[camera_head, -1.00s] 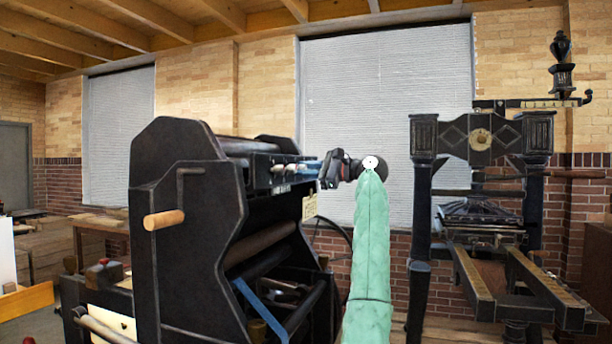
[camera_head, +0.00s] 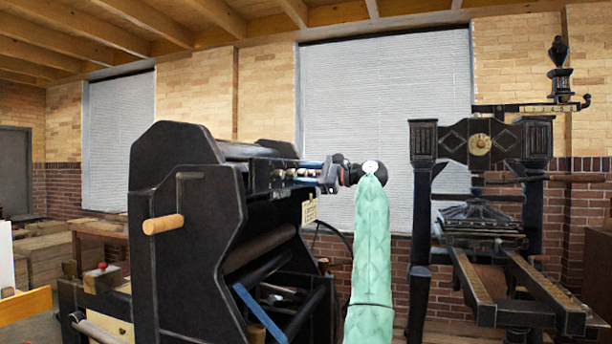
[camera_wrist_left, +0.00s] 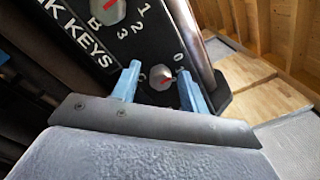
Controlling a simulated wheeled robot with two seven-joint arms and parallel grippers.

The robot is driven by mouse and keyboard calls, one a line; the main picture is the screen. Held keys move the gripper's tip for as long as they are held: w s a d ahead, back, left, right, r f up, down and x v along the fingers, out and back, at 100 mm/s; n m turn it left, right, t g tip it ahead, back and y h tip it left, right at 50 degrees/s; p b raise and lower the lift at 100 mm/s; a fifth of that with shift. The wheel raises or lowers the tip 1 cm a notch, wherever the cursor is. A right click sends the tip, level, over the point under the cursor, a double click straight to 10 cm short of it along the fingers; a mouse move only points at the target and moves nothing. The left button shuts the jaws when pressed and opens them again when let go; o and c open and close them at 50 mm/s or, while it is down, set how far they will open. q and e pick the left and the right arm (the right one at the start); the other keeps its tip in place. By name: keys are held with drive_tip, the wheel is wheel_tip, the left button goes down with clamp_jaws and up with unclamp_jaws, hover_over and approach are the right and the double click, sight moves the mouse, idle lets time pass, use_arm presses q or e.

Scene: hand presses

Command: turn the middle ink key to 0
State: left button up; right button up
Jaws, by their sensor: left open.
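The black ink key panel (camera_wrist_left: 85,35) fills the upper left of the left wrist view, with white lettering. A grey key marked B (camera_wrist_left: 106,12), apparently the middle one, is partly cut off at the top; numbers 1, 2 and 3 stand beside it. Another grey key with a red mark (camera_wrist_left: 163,78) sits lower, framed between the blue fingers of my left gripper (camera_wrist_left: 158,70). The gripper is open; I cannot tell if it touches that key. In the head view, my left gripper (camera_head: 303,172) is at the panel's right end (camera_head: 262,174). My right gripper is out of view.
The black press (camera_head: 180,240) with a wooden crank handle (camera_head: 163,224) stands left of my arm. A second hand press (camera_head: 480,200) stands at the right. A tag (camera_head: 309,210) hangs below my gripper. The wall and covered window are behind.

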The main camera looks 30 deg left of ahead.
use_arm(q)
drive_tip(key=shift+d, duration=0.15)
drive_tip(key=v, duration=0.7)
drive_tip(key=shift+d, duration=0.25)
drive_tip(key=shift+w, duration=0.1)
